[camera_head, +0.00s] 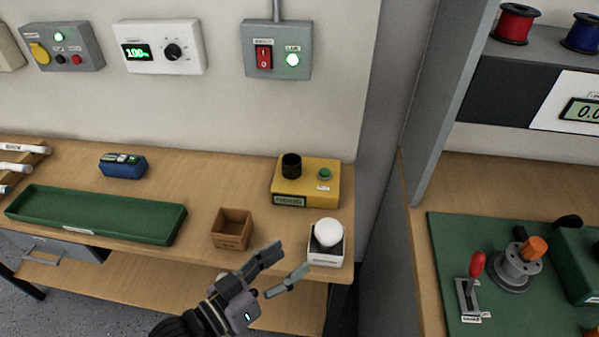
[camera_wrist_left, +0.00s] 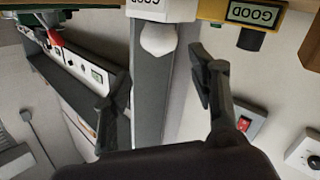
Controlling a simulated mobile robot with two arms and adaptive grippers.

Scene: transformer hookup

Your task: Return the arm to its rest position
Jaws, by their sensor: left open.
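My left gripper (camera_head: 279,269) is open and empty in the head view, in front of the bench's front edge. Its two fingers also show spread apart in the left wrist view (camera_wrist_left: 160,90), with nothing between them. Up and to the right of it, a white round bulb (camera_head: 328,232) sits on a small white labelled box (camera_head: 326,259). In the left wrist view the bulb (camera_wrist_left: 159,40) appears upside down at the top, beyond the fingers. My right gripper is in neither view.
A brown wooden box (camera_head: 232,230), a yellow tester (camera_head: 318,188), a green tray (camera_head: 95,216) and a blue block (camera_head: 123,166) stand on the wooden bench (camera_head: 200,183). At right, a green mat (camera_head: 508,316) holds a red-handled clamp (camera_head: 470,283). A red-switch box (camera_head: 278,50) hangs on the wall.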

